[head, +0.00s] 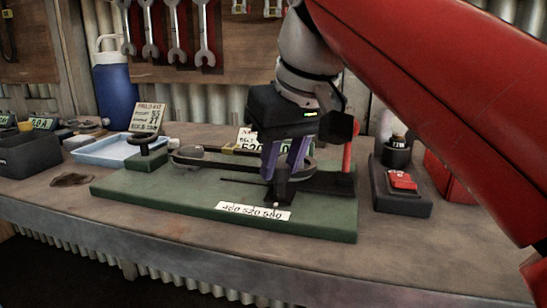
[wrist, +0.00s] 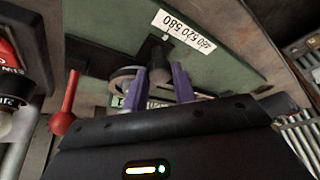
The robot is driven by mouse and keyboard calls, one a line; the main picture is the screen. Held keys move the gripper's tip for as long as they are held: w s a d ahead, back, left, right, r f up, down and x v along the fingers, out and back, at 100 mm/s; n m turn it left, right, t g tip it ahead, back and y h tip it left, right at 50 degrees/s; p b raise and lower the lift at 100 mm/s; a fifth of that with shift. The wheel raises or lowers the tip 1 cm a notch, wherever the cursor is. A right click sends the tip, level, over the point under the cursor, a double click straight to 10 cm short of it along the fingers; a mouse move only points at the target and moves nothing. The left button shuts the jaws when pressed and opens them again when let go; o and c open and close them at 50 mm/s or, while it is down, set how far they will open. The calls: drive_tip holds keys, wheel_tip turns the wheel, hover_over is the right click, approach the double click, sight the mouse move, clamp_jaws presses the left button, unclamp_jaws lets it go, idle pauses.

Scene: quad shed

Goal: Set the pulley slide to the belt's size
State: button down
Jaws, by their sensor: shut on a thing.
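The green board (head: 150,190) lies on the bench and carries a pulley rig with a dark belt (head: 222,166). A white scale label (head: 253,212) on its front edge reads 460 520 580; it also shows in the wrist view (wrist: 183,32). The black slide block (head: 279,193) stands just behind the label, its pale tip near the 580 end. My gripper (head: 281,172) has its purple fingers down on the slide's upright part, shut on it. In the wrist view my gripper (wrist: 160,74) flanks the dark post. A card showing 520 (head: 247,144) is partly hidden behind my gripper.
A red-handled lever (head: 348,148) stands at the board's back right. A dark box with a red switch (head: 403,181) sits right of the board. A blue tray (head: 102,151), a card (head: 148,116) and a blue bottle (head: 115,92) stand at the left.

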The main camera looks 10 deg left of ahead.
drive_tip(key=shift+d, duration=0.2)
drive_tip(key=c, duration=1.1)
unclamp_jaws()
drive_tip(key=shift+d, duration=0.1)
drive_tip(key=p+v, duration=0.2)
drive_tip(key=v, duration=0.5)
drive_tip(key=shift+s+r, duration=0.2)
drive_tip(key=shift+r, duration=0.15)
